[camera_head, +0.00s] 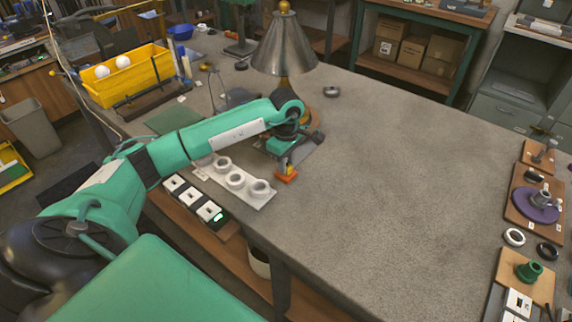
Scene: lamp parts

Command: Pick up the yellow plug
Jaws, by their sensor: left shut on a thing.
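My left gripper (287,165) reaches in from the left over the near-left part of the grey table. It is shut on the yellow plug (288,175), a small orange-yellow piece that shows just below the fingers. Part of the plug is hidden by the fingers. I cannot tell whether it touches the table top. My right gripper is not in view.
A white plate with three ring sockets (236,181) lies left of the gripper. A lamp with a metal shade (284,48) stands behind it. A yellow bin (128,77) is at the back left. Boards with parts (518,272) line the right edge. The table's middle is clear.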

